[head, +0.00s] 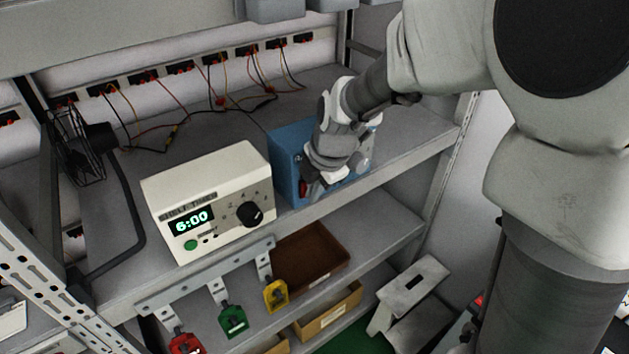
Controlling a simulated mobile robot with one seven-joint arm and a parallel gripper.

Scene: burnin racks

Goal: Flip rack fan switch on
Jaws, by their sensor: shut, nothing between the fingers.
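A blue box (285,158) stands on the upper rack shelf, right of the white timer. A red switch (303,188) shows low on its front face; its position is too small to tell. My gripper (313,193) is in front of the blue box, fingers shut and empty, pointing down beside the red switch. Whether it touches the switch I cannot tell. My gripper and wrist hide much of the box's front. A black caged fan (80,150) is at the left end of the shelf.
A white timer (205,195) reading 6:00, with a black knob, stands left of the blue box. Red, green and yellow tagged pieces hang from a rail below the shelf edge. Cables run along the back. Brown bins (312,258) and a grey step stool (408,295) are lower.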

